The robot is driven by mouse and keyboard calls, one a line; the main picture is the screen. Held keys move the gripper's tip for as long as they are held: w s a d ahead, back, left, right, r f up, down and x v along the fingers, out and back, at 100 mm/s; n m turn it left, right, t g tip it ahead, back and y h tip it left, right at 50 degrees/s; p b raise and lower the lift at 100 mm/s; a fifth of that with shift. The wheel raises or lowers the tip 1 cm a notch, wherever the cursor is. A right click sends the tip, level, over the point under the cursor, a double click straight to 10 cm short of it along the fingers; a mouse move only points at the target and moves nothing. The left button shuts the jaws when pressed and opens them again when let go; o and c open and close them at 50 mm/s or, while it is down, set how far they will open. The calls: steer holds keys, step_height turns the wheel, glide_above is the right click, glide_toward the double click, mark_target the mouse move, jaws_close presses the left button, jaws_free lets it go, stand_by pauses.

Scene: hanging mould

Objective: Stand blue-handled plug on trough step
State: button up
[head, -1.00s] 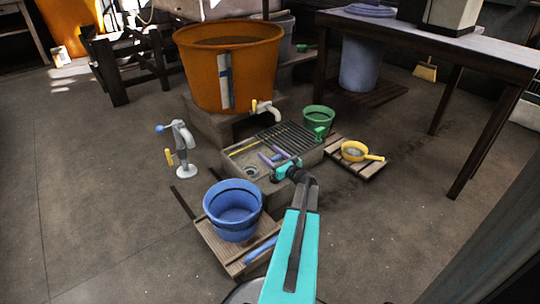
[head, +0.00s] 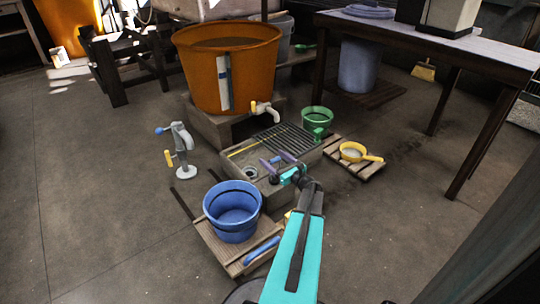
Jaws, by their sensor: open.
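The grey stone trough (head: 240,155) sits on the floor below the orange tub, with a round drain (head: 250,172) at its left end. I cannot clearly make out the blue-handled plug or the trough's step. A long blue piece (head: 262,250) lies on the slatted wooden board (head: 215,245) in front, but I cannot tell whether it is the plug's handle.
A blue bucket (head: 232,212) stands on the board. An orange tub (head: 228,65) with a spout (head: 262,108) stands behind the trough. Floor is free at left.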

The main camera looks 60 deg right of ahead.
steer(key=p+v, duration=0.2)
steer(key=v, duration=0.6)
steer(key=shift+s, duration=0.2)
stand_by(0.5)
